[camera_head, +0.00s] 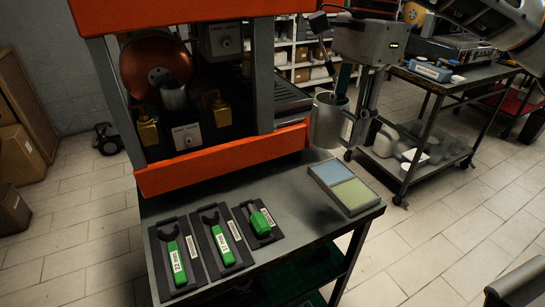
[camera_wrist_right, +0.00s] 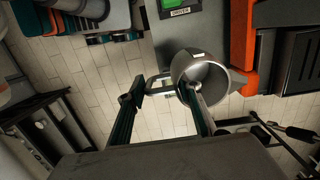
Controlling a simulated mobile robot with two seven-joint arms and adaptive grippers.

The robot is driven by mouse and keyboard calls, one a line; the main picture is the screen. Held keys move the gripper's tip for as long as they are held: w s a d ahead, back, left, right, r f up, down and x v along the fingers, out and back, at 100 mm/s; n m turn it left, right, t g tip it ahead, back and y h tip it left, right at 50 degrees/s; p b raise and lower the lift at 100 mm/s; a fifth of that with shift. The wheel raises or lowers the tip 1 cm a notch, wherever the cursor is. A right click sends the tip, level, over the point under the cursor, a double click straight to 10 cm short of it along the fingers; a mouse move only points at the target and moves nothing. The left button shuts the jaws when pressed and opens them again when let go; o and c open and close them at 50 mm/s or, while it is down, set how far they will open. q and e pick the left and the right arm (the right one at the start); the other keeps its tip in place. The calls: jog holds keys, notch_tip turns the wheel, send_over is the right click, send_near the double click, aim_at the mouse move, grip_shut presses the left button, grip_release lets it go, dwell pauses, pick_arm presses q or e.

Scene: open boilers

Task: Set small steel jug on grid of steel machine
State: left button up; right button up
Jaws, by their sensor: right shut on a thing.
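My right gripper (camera_head: 357,98) is shut on the small steel jug (camera_head: 328,120) and holds it in the air right of the machine, above the bench's far right side. In the wrist view, the jug (camera_wrist_right: 204,76) has its open mouth towards the camera, and its handle lies between the fingers of the gripper (camera_wrist_right: 166,92). The steel machine (camera_head: 222,160) has an orange frame and stands on the bench. A dark slatted surface (camera_head: 290,97) shows behind its right post; I cannot tell whether it is the grid. Another small steel vessel (camera_head: 174,97) is inside the machine. My left gripper is out of view.
Trays with green-handled tools (camera_head: 222,246) lie at the bench front. A blue and green pad box (camera_head: 345,187) is on its right end. A second table (camera_head: 440,85) stands to the right. The machine's orange edge (camera_wrist_right: 240,45) is close to the jug.

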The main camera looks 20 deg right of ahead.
aim_at(347, 145)
jog(key=f, duration=0.3)
jog(key=shift+s, duration=0.4)
jog(key=shift+w+f+b, duration=0.15)
jog(key=shift+f+b, duration=0.6)
jog(key=shift+f, duration=7.75)
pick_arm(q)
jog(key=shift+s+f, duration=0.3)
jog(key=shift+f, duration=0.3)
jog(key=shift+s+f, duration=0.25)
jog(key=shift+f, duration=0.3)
pick_arm(e)
jog(key=shift+f, duration=0.1)
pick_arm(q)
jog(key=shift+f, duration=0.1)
pick_arm(e)
jog(key=o, duration=1.4)
